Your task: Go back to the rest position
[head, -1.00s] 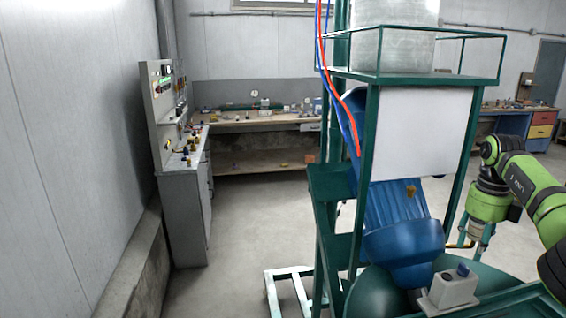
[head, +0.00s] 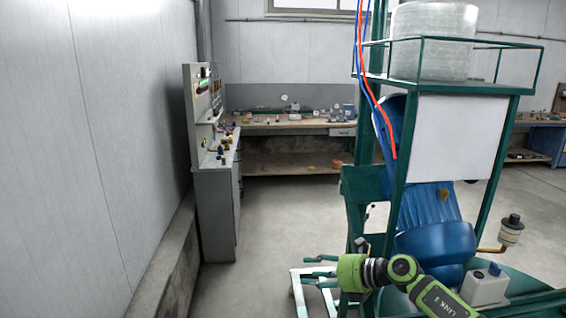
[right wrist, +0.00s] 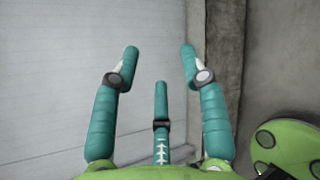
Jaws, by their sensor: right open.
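My right gripper (head: 312,271) is in the lower middle of the head view, in front of the green machine frame (head: 397,190). Its teal fingers point left, apart from the machine's motor. In the right wrist view the gripper (right wrist: 159,52) has its three fingers spread, with nothing between them. Behind the fingers there are only the pale wall and a concrete ledge. My left gripper is not in view.
The machine carries a blue motor (head: 436,240), a white panel (head: 452,137) and a translucent drum (head: 433,40). A dark-capped valve (head: 510,230) stands at right. A grey control cabinet (head: 215,210) is at left, a workbench (head: 290,125) behind. Floor between is clear.

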